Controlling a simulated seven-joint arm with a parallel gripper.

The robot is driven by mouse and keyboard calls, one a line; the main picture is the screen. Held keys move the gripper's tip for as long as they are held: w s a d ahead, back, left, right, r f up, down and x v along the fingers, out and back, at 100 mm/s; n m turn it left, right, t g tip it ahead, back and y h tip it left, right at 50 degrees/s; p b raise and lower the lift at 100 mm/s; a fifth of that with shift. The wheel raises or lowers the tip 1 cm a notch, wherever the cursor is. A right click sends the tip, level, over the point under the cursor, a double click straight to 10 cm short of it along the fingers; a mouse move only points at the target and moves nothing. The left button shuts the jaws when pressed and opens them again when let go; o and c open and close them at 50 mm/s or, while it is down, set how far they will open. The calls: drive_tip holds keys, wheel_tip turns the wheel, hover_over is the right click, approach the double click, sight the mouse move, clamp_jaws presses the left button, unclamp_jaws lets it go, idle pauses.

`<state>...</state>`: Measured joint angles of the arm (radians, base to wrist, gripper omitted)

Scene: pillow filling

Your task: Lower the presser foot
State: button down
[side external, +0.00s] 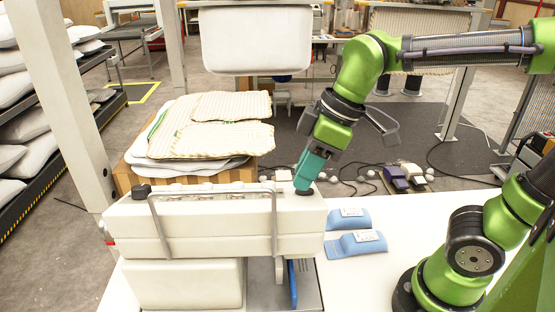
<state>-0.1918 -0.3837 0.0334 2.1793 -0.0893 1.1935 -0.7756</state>
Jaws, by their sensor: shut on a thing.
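The white sewing machine (110,221) stands on the white table, seen from the side away from some of its working parts. My gripper (304,186) has teal fingers and reaches down to the top right end of the machine. It is shut on a small black knob (304,192) there. The knob is partly covered by the fingers. The needle area (280,268) is under the machine's right end, beside an upright blue part (293,284). I cannot make out the presser foot or its height clearly.
A metal carry handle (153,222) spans the machine's near side. Folded striped covers (215,138) are stacked on a box behind. Shelves of white pillows (35,155) stand at left.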

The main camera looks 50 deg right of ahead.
drive_tip(key=w+d+g+y, duration=0.1)
drive_tip(key=w+d+m+g+y, duration=0.1)
drive_tip(key=g+y, duration=0.1)
drive_tip(key=shift+f+y, duration=0.15)
drive_tip(key=shift+y, duration=0.15)
drive_tip(key=shift+w+d+f+m+g+y, duration=0.25)
drive_tip(key=shift+w+d+g+y, duration=0.05)
drive_tip(key=shift+g+y, duration=0.45)
drive_tip(key=shift+w+d+f+m+g+y, duration=0.2)
drive_tip(key=shift+w+d+m+g+y, duration=0.05)
drive_tip(key=shift+g+y, duration=0.45)
drive_tip(key=c, duration=1)
unclamp_jaws()
drive_tip(key=shift+o, duration=0.2)
drive_tip(key=shift+d, duration=0.1)
drive_tip(key=v, duration=1.6)
drive_tip(key=shift+d, duration=0.4)
drive_tip(key=shift+w, duration=0.15)
